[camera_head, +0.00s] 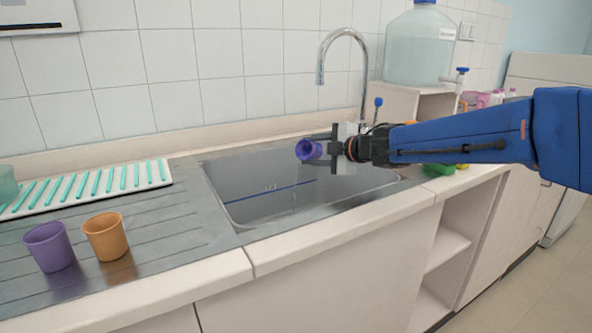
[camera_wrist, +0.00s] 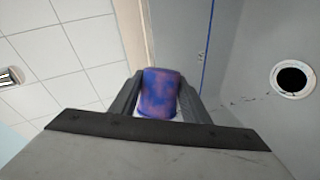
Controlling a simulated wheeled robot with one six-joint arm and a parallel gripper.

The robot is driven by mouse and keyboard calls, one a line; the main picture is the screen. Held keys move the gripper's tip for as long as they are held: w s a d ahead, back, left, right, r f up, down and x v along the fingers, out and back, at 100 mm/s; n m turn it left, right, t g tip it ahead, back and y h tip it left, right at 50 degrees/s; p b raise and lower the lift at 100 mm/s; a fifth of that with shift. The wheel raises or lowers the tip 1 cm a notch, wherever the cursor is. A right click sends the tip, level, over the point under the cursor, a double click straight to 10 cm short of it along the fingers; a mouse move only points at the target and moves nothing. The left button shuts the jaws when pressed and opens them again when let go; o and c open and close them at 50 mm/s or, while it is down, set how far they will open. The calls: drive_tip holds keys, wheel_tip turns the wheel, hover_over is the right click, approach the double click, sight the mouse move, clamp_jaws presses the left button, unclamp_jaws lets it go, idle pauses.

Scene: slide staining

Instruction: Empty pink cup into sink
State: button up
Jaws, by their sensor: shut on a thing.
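My gripper (camera_head: 322,151) is shut on a small cup (camera_head: 308,150) above the sink (camera_head: 260,180). The cup looks purple in the head view, with its mouth turned to the left and toward the camera, so it lies tipped on its side. In the wrist view the cup (camera_wrist: 158,92) sits between both fingers and shows blue-purple with pinkish patches. Its inside is dark, and I cannot tell whether anything is in it. No clearly pink cup shows. The sink drain (camera_wrist: 291,78) is at the right of the wrist view.
A purple cup (camera_head: 50,247) and an orange cup (camera_head: 106,237) stand on the drainboard at the left. A white rack with teal bars (camera_head: 95,187) lies behind them. A curved faucet (camera_head: 343,34) rises behind the sink. A large water jug (camera_head: 418,48) stands at the back right.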

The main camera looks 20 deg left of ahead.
sight(306, 145)
drive_tip(key=shift+s+a+r, duration=0.1)
drive_tip(key=shift+s+r, duration=0.05)
drive_tip(key=shift+s+a+r+n+t, duration=0.2)
drive_tip(key=shift+s+n+t, duration=0.1)
drive_tip(key=shift+s+n, duration=0.35)
drive_tip(key=shift+w, duration=0.15)
drive_tip(key=shift+r+n+t+b, duration=0.2)
drive_tip(key=shift+n+t+b, duration=0.1)
drive_tip(key=shift+n+b, duration=0.05)
drive_tip(key=shift+s+a+r+n+t+b, duration=0.1)
drive_tip(key=shift+s+r+n+t+b, duration=0.25)
drive_tip(key=shift+n, duration=0.55)
drive_tip(key=shift+r, duration=0.15)
